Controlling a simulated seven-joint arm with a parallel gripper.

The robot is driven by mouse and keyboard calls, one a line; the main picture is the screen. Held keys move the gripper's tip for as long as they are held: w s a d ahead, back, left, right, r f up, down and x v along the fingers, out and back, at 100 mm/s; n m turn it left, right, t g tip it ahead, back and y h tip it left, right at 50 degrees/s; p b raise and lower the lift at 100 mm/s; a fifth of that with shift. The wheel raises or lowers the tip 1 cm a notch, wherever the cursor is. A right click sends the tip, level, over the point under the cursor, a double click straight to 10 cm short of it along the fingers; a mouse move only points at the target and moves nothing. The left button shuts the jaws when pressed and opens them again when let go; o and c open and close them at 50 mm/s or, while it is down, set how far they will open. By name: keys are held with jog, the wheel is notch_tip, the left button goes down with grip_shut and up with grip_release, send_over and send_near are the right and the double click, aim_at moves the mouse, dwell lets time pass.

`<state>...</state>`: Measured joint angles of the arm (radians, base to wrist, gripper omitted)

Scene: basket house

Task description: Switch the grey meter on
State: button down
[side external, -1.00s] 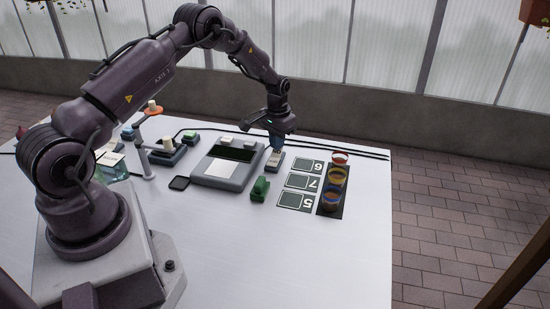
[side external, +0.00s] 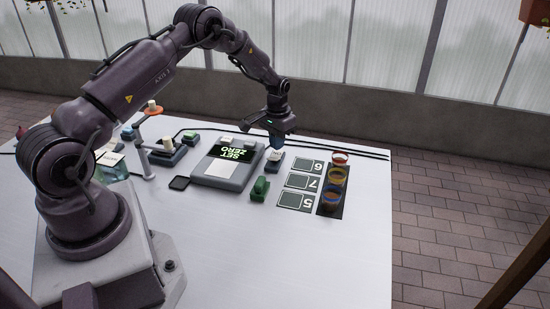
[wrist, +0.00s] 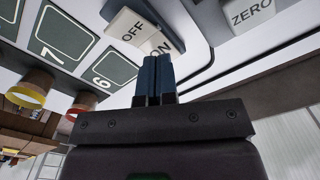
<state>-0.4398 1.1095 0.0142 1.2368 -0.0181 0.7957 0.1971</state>
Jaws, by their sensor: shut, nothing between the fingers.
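The grey meter (side external: 227,169) stands on the white table. A rocker switch (side external: 275,156) sits on a small base to the right of the meter. In the wrist view the white rocker (wrist: 140,32) is marked OFF and ON, tilted, with its ON half closest to my fingers. My gripper (side external: 276,143) is shut and empty, pointing down just above the switch. In the wrist view its blue fingertips (wrist: 154,62) are right at the ON end; I cannot tell whether they touch it.
A ZERO button (wrist: 252,14) is near the switch. A green object (side external: 260,188) stands in front. Cards numbered 6, 7 and 5 (side external: 297,200) and a dark strip of coloured cups (side external: 331,203) lie to the right. The front of the table (side external: 270,260) is clear.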

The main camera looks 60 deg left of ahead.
aim_at(273, 156)
jog(key=shift+r, duration=3)
jog(key=shift+s+d+f+g, duration=0.3)
jog(key=shift+s+d+f, duration=0.1)
jog(key=shift+s+f, duration=0.35)
jog(key=shift+s+d+r+n, duration=0.15)
jog(key=shift+s+d+r, duration=0.1)
jog(key=shift+s, duration=0.2)
jog(key=shift+s+d+r+n, duration=0.15)
jog(key=shift+s+d+r, duration=0.1)
jog(key=shift+s, duration=0.15)
jog(key=s+d+r+m+t, duration=0.1)
jog(key=s+d+r+t, duration=0.2)
jog(key=s+d+r, duration=0.7)
jog(key=s+d+r+m+t, duration=0.2)
jog(key=s+d+r+t, duration=0.1)
jog(key=s+d+r, duration=0.7)
jog(key=s+r, duration=0.3)
jog(key=r, duration=0.2)
jog(key=shift+s+d+r+m, duration=0.25)
jog(key=shift+r+m, duration=0.05)
jog(key=shift+r, duration=0.1)
